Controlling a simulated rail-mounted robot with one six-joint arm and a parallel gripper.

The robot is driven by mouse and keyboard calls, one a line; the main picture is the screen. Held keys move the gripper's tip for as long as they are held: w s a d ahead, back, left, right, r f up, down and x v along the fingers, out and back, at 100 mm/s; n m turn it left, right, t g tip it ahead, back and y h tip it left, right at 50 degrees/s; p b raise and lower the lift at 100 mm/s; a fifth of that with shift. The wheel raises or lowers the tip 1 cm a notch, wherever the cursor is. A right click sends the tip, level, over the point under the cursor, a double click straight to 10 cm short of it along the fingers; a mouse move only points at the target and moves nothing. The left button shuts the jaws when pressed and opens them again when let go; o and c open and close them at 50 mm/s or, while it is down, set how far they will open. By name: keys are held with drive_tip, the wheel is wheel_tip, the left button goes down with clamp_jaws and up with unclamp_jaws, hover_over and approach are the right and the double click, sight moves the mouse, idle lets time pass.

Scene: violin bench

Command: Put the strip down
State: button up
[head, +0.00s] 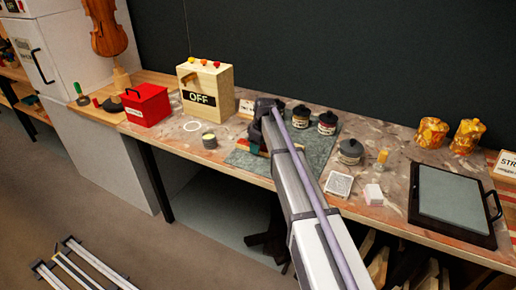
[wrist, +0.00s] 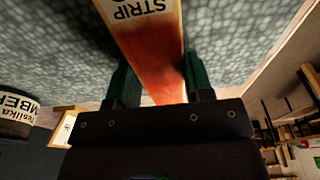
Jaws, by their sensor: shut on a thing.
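The strip (wrist: 158,50) is a flat orange-red piece with a pale label reading "STRIP" in the wrist view. My gripper (wrist: 160,80) is shut on it, with a dark green finger on each side. The strip runs out from between the fingers past the top of the wrist view, so its far end is not seen. A grey, stone-textured mat (wrist: 60,45) fills the background behind it. In the head view the mat (head: 300,158) lies on the bench, and my arm hides most of the gripper and strip. I cannot tell whether the strip touches the mat.
A small tin (head: 209,140) and a wooden OFF box (head: 205,92) stand left. A black-framed tray (head: 452,200) lies far right.

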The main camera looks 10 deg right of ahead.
sight(262, 148)
drive_tip(key=shift+f, duration=0.2)
drive_tip(key=o, duration=1)
drive_tip(key=shift+r, duration=0.1)
drive_tip(key=shift+c, duration=0.2)
wheel_tip(262, 148, up, 12)
drive_tip(key=s+d+r+p, duration=0.1)
drive_tip(key=p, duration=1.1)
drive_tip(key=s+a+f+m+g+h, duration=0.1)
drive_tip(key=s+m, duration=0.9)
drive_tip(key=s, duration=2.3)
drive_tip(key=shift+s, duration=0.4)
drive_tip(key=shift+r+p, duration=0.75)
drive_tip(key=shift+p, duration=0.05)
